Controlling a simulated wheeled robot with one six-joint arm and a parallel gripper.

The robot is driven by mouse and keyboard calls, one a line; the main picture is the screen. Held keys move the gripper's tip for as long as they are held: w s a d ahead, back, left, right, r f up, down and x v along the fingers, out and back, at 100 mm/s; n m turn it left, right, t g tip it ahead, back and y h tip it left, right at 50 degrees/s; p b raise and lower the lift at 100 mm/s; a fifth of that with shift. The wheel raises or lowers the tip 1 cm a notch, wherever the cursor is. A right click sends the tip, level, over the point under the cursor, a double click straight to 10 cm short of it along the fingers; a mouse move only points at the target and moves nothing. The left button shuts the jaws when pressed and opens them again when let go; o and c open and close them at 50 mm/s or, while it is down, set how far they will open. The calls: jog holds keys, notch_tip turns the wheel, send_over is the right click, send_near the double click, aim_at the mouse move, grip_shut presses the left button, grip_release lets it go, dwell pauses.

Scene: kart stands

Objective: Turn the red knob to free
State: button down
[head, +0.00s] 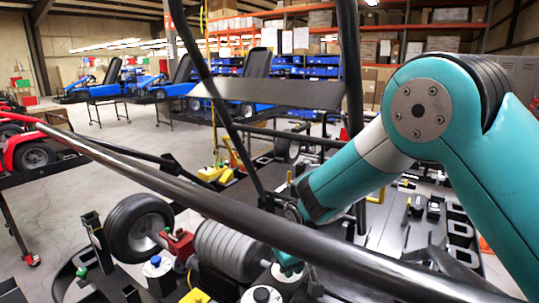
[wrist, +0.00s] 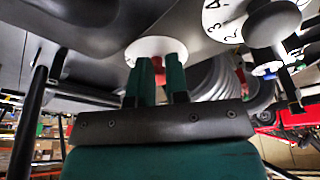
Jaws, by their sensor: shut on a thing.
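My gripper (wrist: 161,66) has its two green fingers closed on a small knob at a white round dial (wrist: 142,47) in the wrist view. The fingers cover nearly all of the knob; a little dark red shows between them, so I take it for the red knob. Its pointing direction and any dial lettering cannot be read. In the head view my gripper (head: 288,262) reaches down at the white dial (head: 290,280), partly behind a black kart tube.
A dark knob (wrist: 272,24) on a numbered dial is close by. In the head view a blue-knobbed dial (head: 155,266), a black-knobbed dial (head: 262,294), a red block (head: 179,243) and a wheel (head: 135,228) are left of my gripper. Black frame tubes (head: 225,208) cross close in front.

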jog(key=shift+s+a+f, duration=0.3)
jog(key=shift+s+f, duration=0.1)
jog(key=shift+f, duration=0.05)
jog(key=shift+s, duration=0.25)
notch_tip(320, 180, up, 6)
jog(key=p, duration=0.3)
jog(key=shift+w+r+p, duration=0.2)
jog(key=shift+w+p, duration=0.1)
jog(key=shift+p, duration=0.1)
jog(key=shift+d, duration=0.15)
